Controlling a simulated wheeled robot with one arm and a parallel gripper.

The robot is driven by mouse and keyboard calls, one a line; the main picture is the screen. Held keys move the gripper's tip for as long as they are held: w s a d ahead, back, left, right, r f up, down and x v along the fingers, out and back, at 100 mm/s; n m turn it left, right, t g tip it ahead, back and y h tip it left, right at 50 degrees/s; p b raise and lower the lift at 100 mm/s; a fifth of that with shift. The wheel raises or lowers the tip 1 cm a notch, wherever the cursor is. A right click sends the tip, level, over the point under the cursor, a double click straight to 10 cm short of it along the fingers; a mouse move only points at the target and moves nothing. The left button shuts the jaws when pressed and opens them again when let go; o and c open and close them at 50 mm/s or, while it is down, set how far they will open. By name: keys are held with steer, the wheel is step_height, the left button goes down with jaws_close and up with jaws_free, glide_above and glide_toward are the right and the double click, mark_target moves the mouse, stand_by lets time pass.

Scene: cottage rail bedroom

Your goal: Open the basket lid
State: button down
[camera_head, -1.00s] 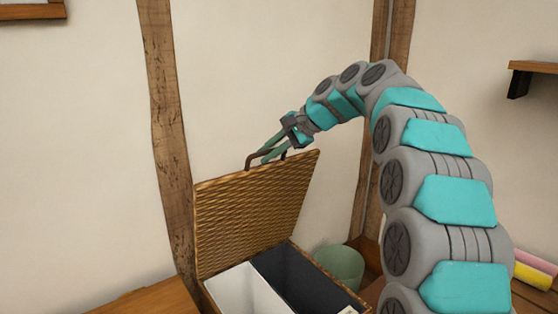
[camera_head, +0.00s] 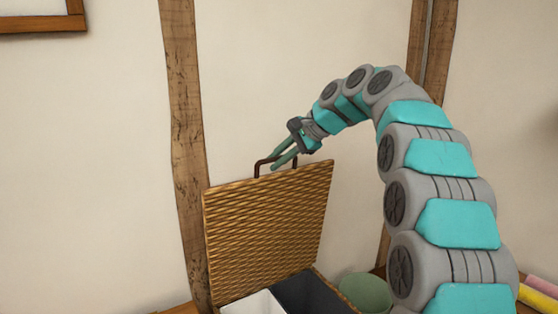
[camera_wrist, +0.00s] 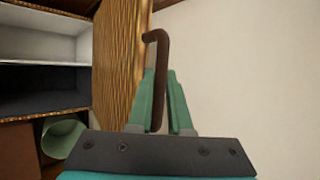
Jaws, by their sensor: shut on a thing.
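The woven wicker basket lid (camera_head: 265,225) stands raised, close to upright, above the open basket in the head view. A dark brown handle (camera_head: 258,166) rises from its top edge. My gripper (camera_head: 272,161) is at that handle, its green fingers shut on it. In the wrist view the handle (camera_wrist: 161,45) passes between the two fingers (camera_wrist: 160,78), and the lid (camera_wrist: 120,60) stands edge-on to their left. The basket's inside shows a white compartment (camera_head: 254,304) and a dark compartment (camera_head: 305,292). The basket's lower part is out of the head view.
A green round bin (camera_head: 366,293) stands right of the basket, partly behind my arm. A wooden post (camera_head: 184,130) runs up the wall behind the lid's left side. Pink and yellow rolls (camera_head: 540,290) lie at the lower right. The wall above the lid is bare.

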steer(key=c, duration=0.8)
jaws_free()
steer(key=shift+c, duration=0.2)
steer(key=v, duration=0.8)
steer(key=s+d+f+n+g+h, duration=0.1)
steer(key=s+d+f+n+h, duration=0.2)
steer(key=s+f, duration=0.7)
steer(key=s+d+f+n+g+h, duration=0.2)
steer(key=s+d+f, duration=0.6)
steer(key=s, duration=1.2)
steer(key=s+d+f+n+g+h, duration=0.2)
steer(key=s+d+f+n+h, duration=0.1)
steer(key=s+f, duration=1)
steer(key=s+d+n, duration=0.1)
steer(key=s+d, duration=0.1)
steer(key=s, duration=0.1)
steer(key=shift+d+h, duration=0.3)
steer(key=shift+d, duration=0.05)
